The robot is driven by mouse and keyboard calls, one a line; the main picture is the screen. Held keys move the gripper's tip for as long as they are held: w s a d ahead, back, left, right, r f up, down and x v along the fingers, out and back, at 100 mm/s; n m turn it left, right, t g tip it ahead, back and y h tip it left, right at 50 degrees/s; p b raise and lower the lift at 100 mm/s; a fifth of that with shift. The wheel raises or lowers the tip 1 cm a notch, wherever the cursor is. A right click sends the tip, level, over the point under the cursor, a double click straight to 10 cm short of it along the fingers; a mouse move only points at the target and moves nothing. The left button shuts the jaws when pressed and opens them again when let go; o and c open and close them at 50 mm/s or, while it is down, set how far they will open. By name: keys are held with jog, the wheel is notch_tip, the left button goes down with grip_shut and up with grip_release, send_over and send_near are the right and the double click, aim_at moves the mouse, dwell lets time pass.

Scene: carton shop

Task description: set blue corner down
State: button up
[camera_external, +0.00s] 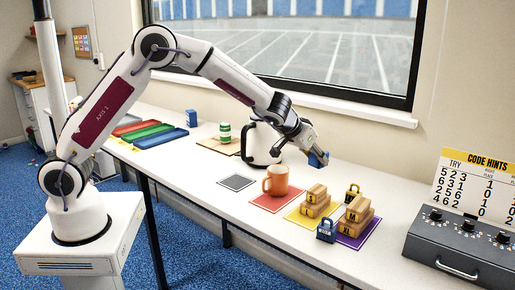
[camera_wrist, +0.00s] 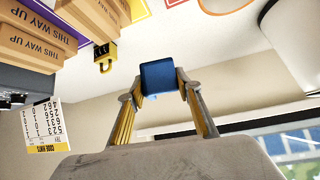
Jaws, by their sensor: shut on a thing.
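A blue block (camera_wrist: 160,77), which I take to be the blue corner, sits between the fingertips of my gripper (camera_wrist: 161,86) in the wrist view. In the external view the blue block (camera_external: 319,159) shows at the end of my gripper (camera_external: 312,150), above the table (camera_external: 225,209) near the window side. The gripper is shut on it. The block appears held in the air, clear of the table. Its far side and underside are hidden.
An orange mug (camera_external: 277,181) stands on a red mat. A white kettle (camera_external: 262,144) is left of the gripper. A grey mat (camera_external: 237,183) is empty. Another blue block (camera_external: 191,117) stands further left.

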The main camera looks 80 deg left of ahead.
jog(key=a, duration=0.1)
jog(key=w+a+n, duration=0.1)
jog(key=a, duration=0.1)
jog(key=a+n+y, duration=0.1)
jog(key=a, duration=0.1)
jog(key=shift+w+a+f+g, duration=0.15)
jog(key=shift+a+f+g, duration=0.05)
jog(key=shift+f+g, duration=0.2)
jog(key=shift+f, duration=3.1)
jog(key=shift+f, duration=0.1)
jog(key=shift+f, duration=1.8)
jog(key=shift+f, duration=0.1)
jog(key=o, duration=0.7)
jog(key=shift+o, duration=0.2)
